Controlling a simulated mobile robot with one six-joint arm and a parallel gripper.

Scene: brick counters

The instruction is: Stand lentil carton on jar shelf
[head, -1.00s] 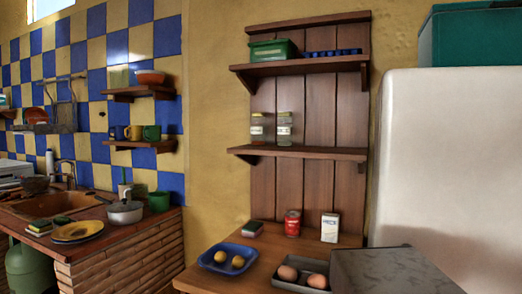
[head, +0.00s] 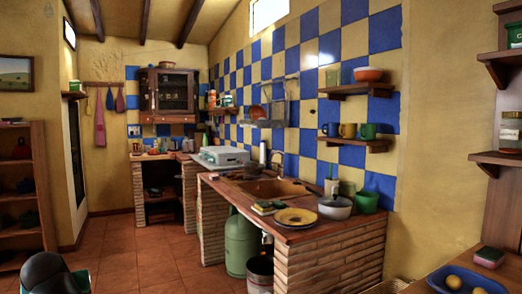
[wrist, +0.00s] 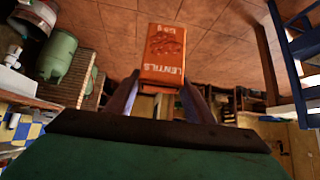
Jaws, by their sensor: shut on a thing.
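The lentil carton (wrist: 162,55) is an orange-red box with "LENTILS" on its face, its lettering upside down in the wrist view. My gripper (wrist: 161,92) is shut on it, with a finger on each side of its lower part in the picture. The carton is held in the air, with tiled floor behind it. The jar shelf (head: 503,159) is a brown wooden board at the right edge of the head view, cut off by the frame. A glass jar (head: 510,132) stands on it. My gripper is not clearly seen in the head view.
Below the shelf, a wooden counter (head: 423,283) holds a blue tray (head: 440,287) of yellow fruit and a small dark box (head: 489,257). A brick sink counter (head: 330,262) with plates and a pan stands mid-right. A green gas cylinder (head: 241,243) stands beneath it. Tiled floor (head: 140,250) is open at left.

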